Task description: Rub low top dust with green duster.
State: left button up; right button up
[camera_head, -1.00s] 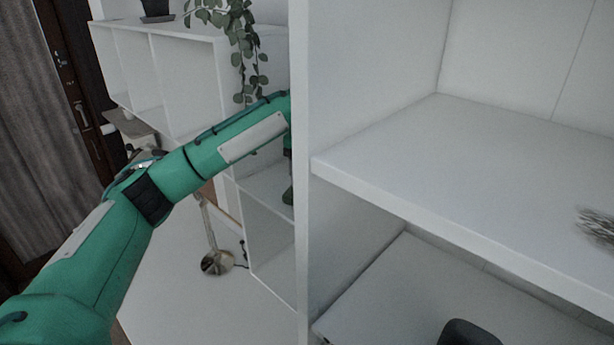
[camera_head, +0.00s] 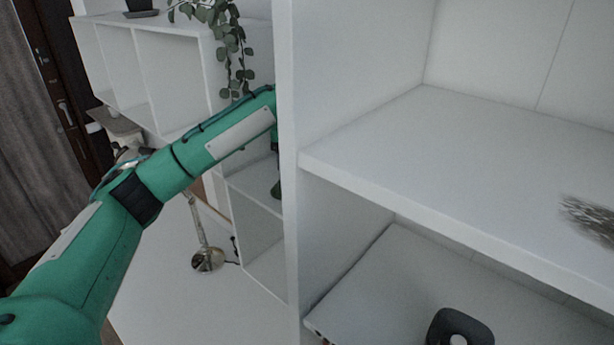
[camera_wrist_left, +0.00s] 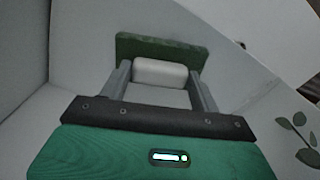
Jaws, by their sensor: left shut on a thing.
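The green duster (camera_wrist_left: 130,47) shows in the left wrist view, with a dark green pad and a white handle (camera_wrist_left: 160,72). My left gripper (camera_wrist_left: 160,75) is shut on the white handle, with one finger on each side. In the head view my left arm reaches behind the white upright panel, which hides most of the hand and the duster. A grey, fuzzy patch that looks like dust (camera_head: 590,218) lies on the shelf board at the right, well apart from my left arm. My right gripper is out of view.
The upright panel (camera_head: 290,150) stands between my left arm and the right shelf board (camera_head: 400,150). A dark object with a hole (camera_head: 460,327) is on the level below. A metal lamp (camera_head: 208,260) and a trailing plant (camera_head: 230,50) are at the left.

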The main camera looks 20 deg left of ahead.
pick_arm(q)
jog(key=shift+w+a+f, duration=0.1)
jog(key=shift+w+a, duration=0.2)
jog(key=shift+a, duration=0.6)
jog(key=shift+w+a, duration=0.25)
jog(key=shift+a, duration=0.65)
jog(key=shift+w+a, duration=0.35)
jog(key=shift+a, duration=0.5)
jog(key=shift+w+a, duration=0.3)
jog(key=shift+a, duration=0.55)
jog(key=shift+s+d, duration=0.2)
jog(key=shift+d, duration=0.45)
jog(key=shift+s+d, duration=0.25)
jog(key=shift+d, duration=0.35)
jog(key=shift+s+d, duration=0.2)
jog(key=shift+d, duration=0.45)
jog(key=shift+s+d, duration=0.35)
jog(key=shift+d, duration=0.7)
jog(key=shift+s+d, duration=0.35)
jog(key=shift+d, duration=0.7)
jog(key=shift+s+d, duration=0.35)
jog(key=shift+d, duration=0.7)
jog(key=shift+w+a, duration=0.6)
jog(key=shift+a, duration=1.1)
jog(key=shift+w+a, duration=0.55)
jog(key=shift+a, duration=1.15)
jog(key=shift+w+a, duration=0.6)
jog(key=shift+a, duration=1.1)
jog(key=shift+d, duration=0.1)
notch_tip(320, 180, up, 6)
